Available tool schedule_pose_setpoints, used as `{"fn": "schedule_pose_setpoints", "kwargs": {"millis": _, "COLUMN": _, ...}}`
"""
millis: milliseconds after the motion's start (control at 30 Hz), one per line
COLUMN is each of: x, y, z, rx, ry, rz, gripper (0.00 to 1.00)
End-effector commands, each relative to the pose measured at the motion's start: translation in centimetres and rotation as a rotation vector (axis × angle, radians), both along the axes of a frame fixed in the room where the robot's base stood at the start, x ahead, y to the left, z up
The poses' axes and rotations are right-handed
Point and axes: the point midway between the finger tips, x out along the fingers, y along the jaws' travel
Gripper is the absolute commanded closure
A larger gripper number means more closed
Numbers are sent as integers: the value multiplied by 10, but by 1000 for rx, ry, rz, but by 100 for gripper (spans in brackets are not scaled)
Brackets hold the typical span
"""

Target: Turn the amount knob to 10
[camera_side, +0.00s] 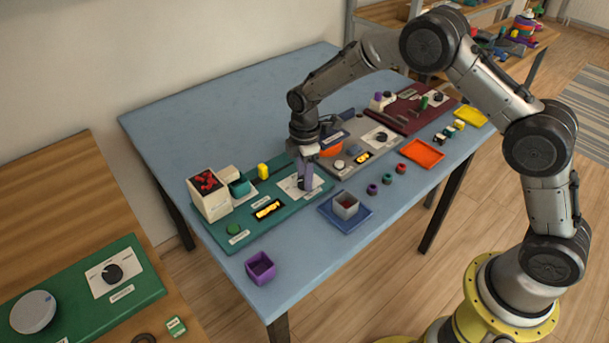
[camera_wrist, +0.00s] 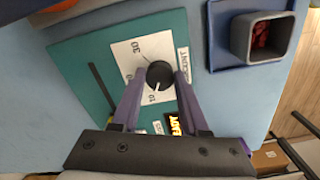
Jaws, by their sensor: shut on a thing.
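The amount knob (camera_wrist: 159,75) is black and round with a white pointer line, on a white dial card (camera_wrist: 128,60) on a green panel (camera_wrist: 75,55). In the wrist view the pointer is toward the lower edge of the card, near a printed number that I read as 10, though it is small. The number 30 shows at the upper left of the card. My gripper (camera_wrist: 160,77) has its two purple fingers on either side of the knob and is shut on it. In the side view my gripper (camera_side: 306,182) reaches down onto the green panel and mostly hides the knob.
A blue tray (camera_side: 331,218) with a grey container (camera_side: 345,205) is close by. A purple bin (camera_side: 261,267) stands near the edge.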

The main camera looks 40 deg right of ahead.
Motion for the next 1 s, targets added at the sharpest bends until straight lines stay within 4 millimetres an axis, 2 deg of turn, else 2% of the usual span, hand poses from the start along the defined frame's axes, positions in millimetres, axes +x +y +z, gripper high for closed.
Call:
{"fn": "schedule_pose_setpoints", "kwargs": {"millis": 233, "x": 1, "y": 0, "z": 2, "rx": -1, "ry": -3, "rz": 3, "gripper": 100}}
{"fn": "schedule_pose_setpoints", "kwargs": {"millis": 267, "x": 1, "y": 0, "z": 2, "rx": -1, "ry": -3, "rz": 3, "gripper": 52}}
{"fn": "schedule_pose_setpoints", "kwargs": {"millis": 400, "x": 1, "y": 0, "z": 1, "rx": -1, "ry": -2, "rz": 2, "gripper": 27}}
{"fn": "schedule_pose_setpoints", "kwargs": {"millis": 767, "x": 0, "y": 0, "z": 3, "rx": -1, "ry": -2, "rz": 1, "gripper": 26}}
{"fn": "schedule_pose_setpoints", "kwargs": {"millis": 867, "x": 1, "y": 0, "z": 13, "rx": 0, "ry": -4, "rz": 1, "gripper": 26}}
{"fn": "schedule_pose_setpoints", "kwargs": {"millis": 1000, "x": 1, "y": 0, "z": 38, "rx": 0, "ry": -6, "rz": 1, "gripper": 26}}
